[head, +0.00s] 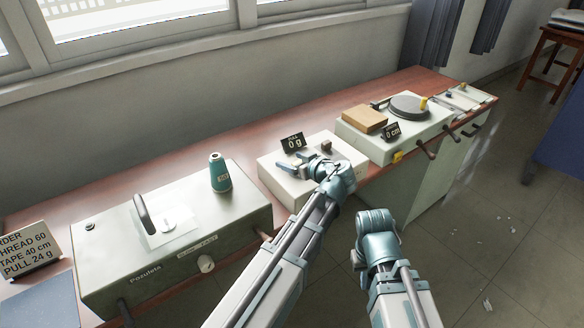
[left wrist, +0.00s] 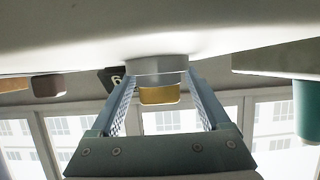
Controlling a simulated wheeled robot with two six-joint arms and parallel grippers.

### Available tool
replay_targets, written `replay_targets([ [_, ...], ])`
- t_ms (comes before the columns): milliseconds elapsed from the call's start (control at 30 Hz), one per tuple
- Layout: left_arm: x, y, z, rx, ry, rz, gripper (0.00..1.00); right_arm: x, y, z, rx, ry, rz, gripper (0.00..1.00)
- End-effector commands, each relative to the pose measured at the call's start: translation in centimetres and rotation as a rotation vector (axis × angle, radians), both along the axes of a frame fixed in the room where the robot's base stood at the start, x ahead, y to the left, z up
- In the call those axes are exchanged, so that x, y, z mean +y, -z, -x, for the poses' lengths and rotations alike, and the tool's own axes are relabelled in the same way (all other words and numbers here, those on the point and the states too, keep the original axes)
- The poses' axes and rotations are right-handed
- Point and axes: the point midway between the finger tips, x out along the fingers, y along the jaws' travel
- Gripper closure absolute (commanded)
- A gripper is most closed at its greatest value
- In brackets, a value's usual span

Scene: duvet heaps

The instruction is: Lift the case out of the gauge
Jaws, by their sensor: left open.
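The gauge (head: 345,152) is a pale box on the bench with a small black display (head: 292,142) that reads 0 g. My left gripper (head: 291,163) is over the gauge's top, its fingers apart. In the left wrist view, a short silver round piece with a gold-coloured part, which looks like the case (left wrist: 158,78), sits against the gauge's pale surface between the open fingers (left wrist: 158,100). I cannot tell whether either finger touches it. In the head view the case is hidden or too small to make out. My right gripper (head: 376,222) is in front of the bench; its fingers are not clear.
A pale green winder box (head: 235,210) with a teal thread cone (head: 219,172) stands left of the gauge. Another machine (head: 420,130) with a dark disc and a wooden block stands right. An order sign (head: 28,252) stands far left. A dark knob (head: 326,146) sits on the gauge.

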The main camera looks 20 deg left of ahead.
Motion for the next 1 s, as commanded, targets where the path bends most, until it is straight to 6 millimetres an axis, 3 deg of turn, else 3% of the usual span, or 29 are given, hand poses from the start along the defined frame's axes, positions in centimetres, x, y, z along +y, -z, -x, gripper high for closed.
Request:
replay_targets([
  [67,0.01,-0.04,0.02,0.000,0.000,0.000,0.22,-0.01,-0.03,0.01,0.000,0.000,0.000,1.00],
  [500,0.04,-0.04,0.02,0.000,0.000,0.000,1.00,-0.01,-0.03,0.01,0.000,0.000,0.000,1.00],
  [1000,0.42,-0.91,-0.10,0.000,0.000,0.000,1.00,-0.01,-0.92,0.01,0.000,0.000,0.000,1.00],
])
